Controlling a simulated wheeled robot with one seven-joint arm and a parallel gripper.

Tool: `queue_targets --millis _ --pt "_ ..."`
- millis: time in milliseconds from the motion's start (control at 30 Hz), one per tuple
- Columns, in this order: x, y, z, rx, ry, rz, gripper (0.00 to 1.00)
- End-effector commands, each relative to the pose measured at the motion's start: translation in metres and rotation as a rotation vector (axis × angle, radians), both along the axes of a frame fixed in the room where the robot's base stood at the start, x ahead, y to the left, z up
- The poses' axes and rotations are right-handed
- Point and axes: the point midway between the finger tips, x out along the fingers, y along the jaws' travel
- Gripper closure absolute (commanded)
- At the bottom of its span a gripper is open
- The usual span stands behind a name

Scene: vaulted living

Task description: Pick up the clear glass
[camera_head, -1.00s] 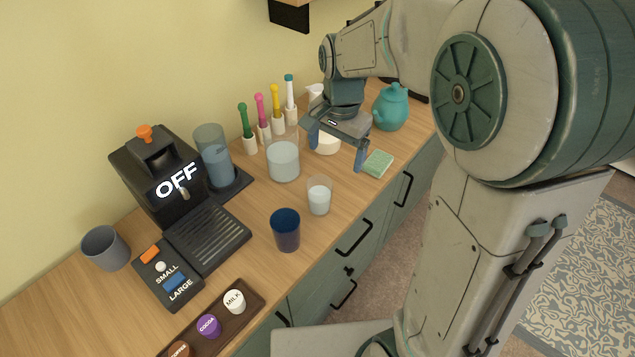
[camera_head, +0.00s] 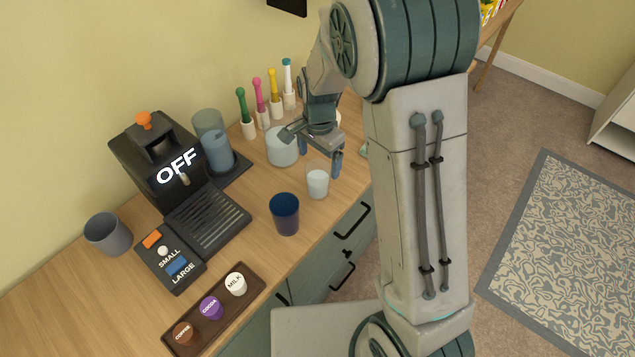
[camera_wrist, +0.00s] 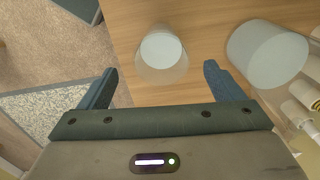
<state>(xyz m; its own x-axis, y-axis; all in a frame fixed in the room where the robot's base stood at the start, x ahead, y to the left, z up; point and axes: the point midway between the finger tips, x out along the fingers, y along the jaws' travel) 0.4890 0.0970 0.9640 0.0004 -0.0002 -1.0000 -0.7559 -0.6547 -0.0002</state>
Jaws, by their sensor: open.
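A small clear glass (camera_head: 317,184) with pale contents stands upright on the wooden counter, near its front edge. It also shows in the wrist view (camera_wrist: 162,52), in line with the gap between my fingers. A larger clear container (camera_head: 281,148) with pale contents stands behind it to the left, and at the right in the wrist view (camera_wrist: 267,53). My gripper (camera_head: 320,160) is open and empty, close behind and above the small glass in the head view. In the wrist view my gripper (camera_wrist: 160,72) has its fingers on either side, with the glass just beyond the tips.
A dark blue cup (camera_head: 285,214) stands in front of the small glass. A black coffee machine (camera_head: 160,165) reading OFF, a button panel (camera_head: 170,259), a grey cup (camera_head: 108,234) and a tray of pods (camera_head: 247,281) are further left. Several colored-handled tools (camera_head: 259,98) stand along the wall.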

Motion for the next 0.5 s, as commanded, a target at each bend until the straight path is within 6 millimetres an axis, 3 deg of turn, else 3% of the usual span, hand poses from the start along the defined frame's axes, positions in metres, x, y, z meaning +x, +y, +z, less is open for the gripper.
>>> queue_targets --millis 300,500 --pt "0.000 0.002 -0.038 -0.001 0.003 -0.001 0.13" --pt "0.000 0.002 -0.050 0.000 0.001 0.000 0.13"
